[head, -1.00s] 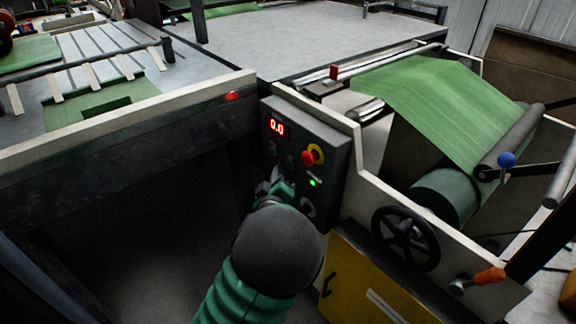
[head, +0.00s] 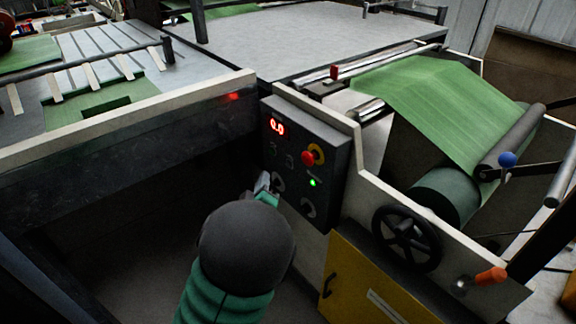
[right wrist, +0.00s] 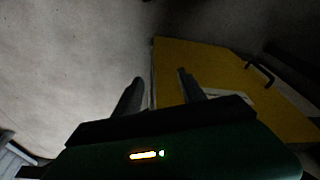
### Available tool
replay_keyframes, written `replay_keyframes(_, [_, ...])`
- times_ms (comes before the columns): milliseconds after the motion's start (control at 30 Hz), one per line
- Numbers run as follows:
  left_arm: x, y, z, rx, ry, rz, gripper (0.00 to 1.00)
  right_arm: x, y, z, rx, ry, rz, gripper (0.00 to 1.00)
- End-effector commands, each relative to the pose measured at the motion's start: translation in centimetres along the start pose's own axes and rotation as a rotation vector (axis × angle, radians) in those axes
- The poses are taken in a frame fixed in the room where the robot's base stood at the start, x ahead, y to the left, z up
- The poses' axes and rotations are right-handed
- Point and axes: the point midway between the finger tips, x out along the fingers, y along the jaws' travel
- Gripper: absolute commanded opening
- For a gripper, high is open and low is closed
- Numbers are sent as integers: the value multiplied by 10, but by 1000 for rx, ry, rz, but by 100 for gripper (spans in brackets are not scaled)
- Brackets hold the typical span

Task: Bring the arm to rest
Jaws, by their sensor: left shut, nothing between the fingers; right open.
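My left gripper (head: 265,184) is shut and empty in the head view, in front of the lower left part of the dark control panel (head: 331,148). I cannot tell whether its tip touches the panel. My dark wrist hides part of the space below the panel. My right gripper (right wrist: 158,80) shows in the right wrist view, its two fingers apart with nothing between them. It is outside the head view.
A yellow cabinet (head: 364,285) stands below the panel; it also shows in the right wrist view (right wrist: 195,62). A black handwheel (head: 406,239), an orange-handled lever (head: 490,276) and a green web over rollers (head: 440,95) are at the right. Open floor lies at the lower left.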

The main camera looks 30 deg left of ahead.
Motion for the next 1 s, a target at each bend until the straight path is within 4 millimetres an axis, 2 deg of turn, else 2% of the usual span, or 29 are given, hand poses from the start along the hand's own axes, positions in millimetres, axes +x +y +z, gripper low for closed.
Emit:
replay_keyframes(400, [0,-1,2,4,-6,-7,0,0,0,0,0,0,0,48])
replay_keyframes(467, [-3,-8,9,21,-37,-42,0,0,0,0,0,0,0,48])
replay_keyframes(567, [-19,-30,43,114,-191,-170,0,0,0,0,0,0,0,48])
replay_keyframes(667, [-60,-49,92,287,-456,-283,0,0,0,0,0,0,0,48])
replay_keyframes(700, [-80,-54,108,364,-566,-307,0,0,0,0,0,0,0,48])
replay_keyframes(800, [-130,-61,137,551,-811,-320,0,0,0,0,0,0,0,48])
replay_keyframes(900, [-179,-66,151,729,-1026,-297,0,0,0,0,0,0,0,48])
replay_keyframes(1000, [-227,-71,155,904,-1222,-255,0,0,0,0,0,0,0,48])
